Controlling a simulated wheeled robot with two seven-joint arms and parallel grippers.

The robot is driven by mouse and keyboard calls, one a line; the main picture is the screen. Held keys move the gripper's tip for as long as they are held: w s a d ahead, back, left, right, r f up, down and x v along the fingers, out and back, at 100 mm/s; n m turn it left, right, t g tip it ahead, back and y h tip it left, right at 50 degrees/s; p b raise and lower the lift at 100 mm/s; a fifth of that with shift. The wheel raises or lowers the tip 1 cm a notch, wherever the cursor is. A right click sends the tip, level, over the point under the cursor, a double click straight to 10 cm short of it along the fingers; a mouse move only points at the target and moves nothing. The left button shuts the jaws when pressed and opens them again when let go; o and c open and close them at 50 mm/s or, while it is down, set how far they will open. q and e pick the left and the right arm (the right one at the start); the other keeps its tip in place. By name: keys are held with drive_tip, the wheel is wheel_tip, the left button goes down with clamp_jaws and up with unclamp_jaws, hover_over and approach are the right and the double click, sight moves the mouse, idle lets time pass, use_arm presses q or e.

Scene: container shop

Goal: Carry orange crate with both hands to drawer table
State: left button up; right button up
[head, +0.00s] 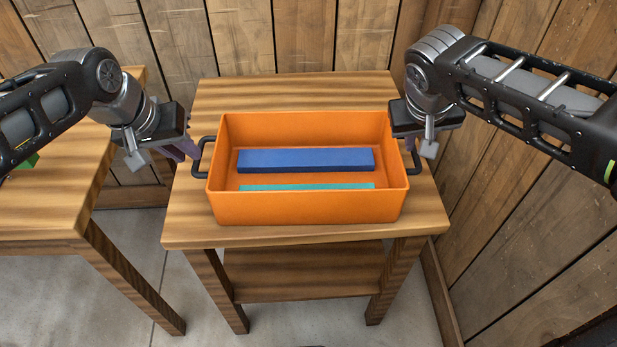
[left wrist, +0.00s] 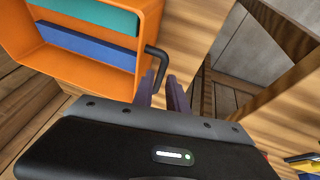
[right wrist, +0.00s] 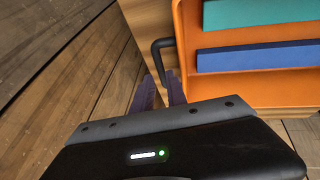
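The orange crate (head: 305,208) sits upright on a small wooden table (head: 300,237). It holds a blue block (head: 306,160) and a teal block (head: 306,187). My left gripper (head: 188,150) is at the crate's left black handle (head: 203,158). In the left wrist view its fingers (left wrist: 161,92) are apart, with the handle (left wrist: 162,58) reaching in between them. My right gripper (head: 423,148) is at the right handle, mostly hidden in the head view. In the right wrist view its fingers (right wrist: 161,92) are apart too, with the handle (right wrist: 157,55) reaching between them.
Another wooden table (head: 60,205) stands at the left, with a small green thing (head: 30,161) partly behind my left arm. Wooden plank walls (head: 300,35) close in at the back and right. Concrete floor (head: 90,300) shows in front.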

sight(199, 165)
use_arm(q)
drive_tip(key=shift+f+b, duration=0.35)
drive_tip(key=shift+f, duration=0.3)
use_arm(e)
drive_tip(key=shift+f, duration=0.7)
